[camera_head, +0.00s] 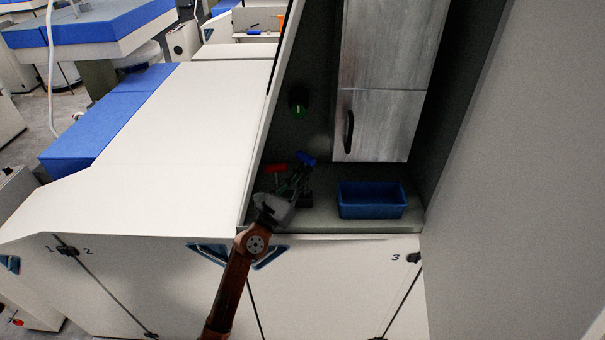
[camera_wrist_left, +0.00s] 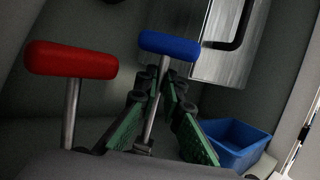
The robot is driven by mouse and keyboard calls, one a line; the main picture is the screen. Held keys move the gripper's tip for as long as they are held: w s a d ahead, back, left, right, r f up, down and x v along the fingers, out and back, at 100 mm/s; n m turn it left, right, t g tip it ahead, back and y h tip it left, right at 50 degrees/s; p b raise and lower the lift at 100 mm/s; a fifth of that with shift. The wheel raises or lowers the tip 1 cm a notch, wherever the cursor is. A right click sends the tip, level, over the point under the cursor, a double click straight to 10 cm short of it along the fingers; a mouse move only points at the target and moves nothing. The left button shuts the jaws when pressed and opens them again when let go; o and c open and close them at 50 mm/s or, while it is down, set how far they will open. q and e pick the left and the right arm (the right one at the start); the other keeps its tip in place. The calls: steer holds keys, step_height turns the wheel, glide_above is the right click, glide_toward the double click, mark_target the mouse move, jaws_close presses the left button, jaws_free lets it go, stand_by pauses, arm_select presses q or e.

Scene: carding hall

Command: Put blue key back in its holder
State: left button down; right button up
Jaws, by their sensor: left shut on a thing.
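The blue key (camera_wrist_left: 168,46) has a blue T-handle and a thin metal shaft, leaning slightly in the left wrist view. Its blue handle (camera_head: 307,159) also shows in the head view, inside the alcove. My left gripper (camera_wrist_left: 163,92) is shut on the blue key's shaft, below the handle, with its green-padded fingers either side. In the head view the left gripper (camera_head: 297,182) is at the alcove's left side. The red key (camera_wrist_left: 72,60) stands upright just left of it. The holder and the shaft's lower end are mostly hidden; I cannot tell whether the key is seated.
A blue bin (camera_head: 372,210) sits on the alcove shelf to the right of the gripper, and it also shows in the left wrist view (camera_wrist_left: 232,152). A grey wooden cabinet (camera_head: 380,122) with a black handle hangs above. A green knob (camera_head: 299,108) is on the back wall.

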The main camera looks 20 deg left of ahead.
arm_select(q)
steer(key=c, duration=2.1)
jaws_free()
steer(key=shift+s, duration=0.1)
steer(key=b+v, duration=0.1)
steer(key=v, duration=1.1)
steer(key=shift+a, duration=0.1)
